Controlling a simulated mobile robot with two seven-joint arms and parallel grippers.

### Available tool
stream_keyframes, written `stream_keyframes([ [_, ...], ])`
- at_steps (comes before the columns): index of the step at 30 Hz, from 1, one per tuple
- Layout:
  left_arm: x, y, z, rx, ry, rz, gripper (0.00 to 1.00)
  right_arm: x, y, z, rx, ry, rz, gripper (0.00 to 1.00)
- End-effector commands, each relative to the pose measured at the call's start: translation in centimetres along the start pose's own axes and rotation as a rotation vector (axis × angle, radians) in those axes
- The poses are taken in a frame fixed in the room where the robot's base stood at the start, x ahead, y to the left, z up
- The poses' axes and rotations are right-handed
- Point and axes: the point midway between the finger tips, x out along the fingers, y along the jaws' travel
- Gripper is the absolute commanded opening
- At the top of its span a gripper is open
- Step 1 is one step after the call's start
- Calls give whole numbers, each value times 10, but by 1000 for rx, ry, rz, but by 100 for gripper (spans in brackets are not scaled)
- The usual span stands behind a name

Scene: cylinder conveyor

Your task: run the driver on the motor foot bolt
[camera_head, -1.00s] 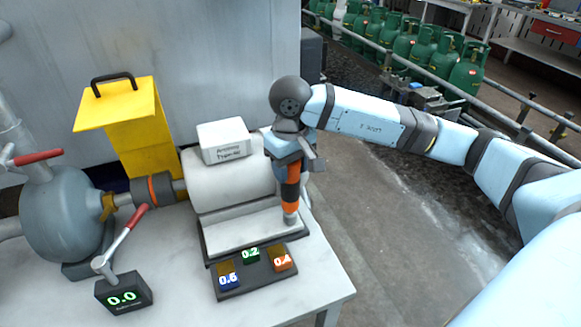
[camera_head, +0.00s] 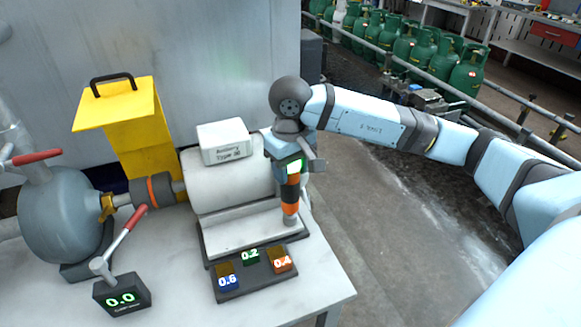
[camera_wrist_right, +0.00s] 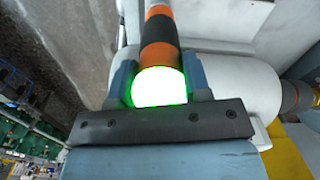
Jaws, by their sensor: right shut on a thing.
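My right gripper (camera_head: 291,165) is shut on the driver (camera_head: 290,194), an orange and black tool with a grey lower end. The driver stands about upright, its lower end at the right end of the motor foot; the bolt is hidden under it. In the right wrist view the driver (camera_wrist_right: 160,45) sits between the two fingers (camera_wrist_right: 160,85), and its near end glows white with a green rim. The white motor (camera_head: 225,185) lies on its grey base on the table. My left gripper is not in view.
A tray (camera_head: 262,277) with blue, green and orange blocks reading 0.6, 0.2 and 0.4 lies in front of the motor. A black box (camera_head: 122,295) reads 0.0. A grey pump (camera_head: 62,215) and yellow guard (camera_head: 135,125) stand left.

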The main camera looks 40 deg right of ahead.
Motion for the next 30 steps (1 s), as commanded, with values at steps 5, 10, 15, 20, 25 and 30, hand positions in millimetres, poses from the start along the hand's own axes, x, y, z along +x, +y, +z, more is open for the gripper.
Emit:
stream_keyframes([
  [5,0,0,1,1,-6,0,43,-10,0,0,0,1,0,11],
  [10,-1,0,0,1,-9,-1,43,-21,0,0,0,3,0,11],
  [15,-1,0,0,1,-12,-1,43,-30,0,0,1,3,1,11],
  [20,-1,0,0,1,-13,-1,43,-34,0,0,1,3,1,11],
  [25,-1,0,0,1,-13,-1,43,-34,0,0,1,4,1,11],
  [30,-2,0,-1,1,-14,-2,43,-38,0,-1,1,5,0,11],
])
